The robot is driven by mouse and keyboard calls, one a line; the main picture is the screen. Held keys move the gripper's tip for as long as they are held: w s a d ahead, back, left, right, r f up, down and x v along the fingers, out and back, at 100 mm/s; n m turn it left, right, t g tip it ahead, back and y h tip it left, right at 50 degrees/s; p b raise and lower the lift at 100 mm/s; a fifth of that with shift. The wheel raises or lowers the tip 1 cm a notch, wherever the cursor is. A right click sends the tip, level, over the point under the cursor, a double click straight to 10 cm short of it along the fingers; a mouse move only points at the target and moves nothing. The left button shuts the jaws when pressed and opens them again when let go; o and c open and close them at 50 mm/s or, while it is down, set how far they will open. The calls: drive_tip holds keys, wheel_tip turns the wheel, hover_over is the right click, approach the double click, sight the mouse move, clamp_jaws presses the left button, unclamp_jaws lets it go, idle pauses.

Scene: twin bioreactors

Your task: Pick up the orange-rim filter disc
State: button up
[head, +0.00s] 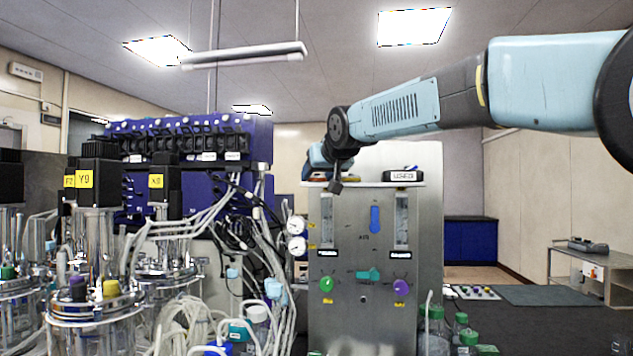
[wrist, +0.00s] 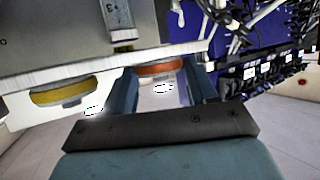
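The orange-rim filter disc (wrist: 160,69) lies between the two blue fingers of my gripper (wrist: 161,86) in the wrist view, with a finger close on each side. Whether the fingers touch its rim cannot be made out. In the head view my gripper (head: 322,172) is low over the left part of the steel cabinet's top (head: 368,184). A bit of orange-red (head: 317,180) shows under it there; the arm hides most of the disc.
A yellow-rim disc (wrist: 73,94) sits beside the orange one in the wrist view. A dark, white-labelled item (head: 403,175) is on the cabinet's right. Left of the cabinet stand gauges (head: 296,235), tubing and glass bioreactor vessels (head: 95,315). Green-capped bottles (head: 436,325) stand at the lower right.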

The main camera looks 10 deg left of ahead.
drive_tip(key=c, duration=0.6)
drive_tip(key=shift+r, duration=0.1)
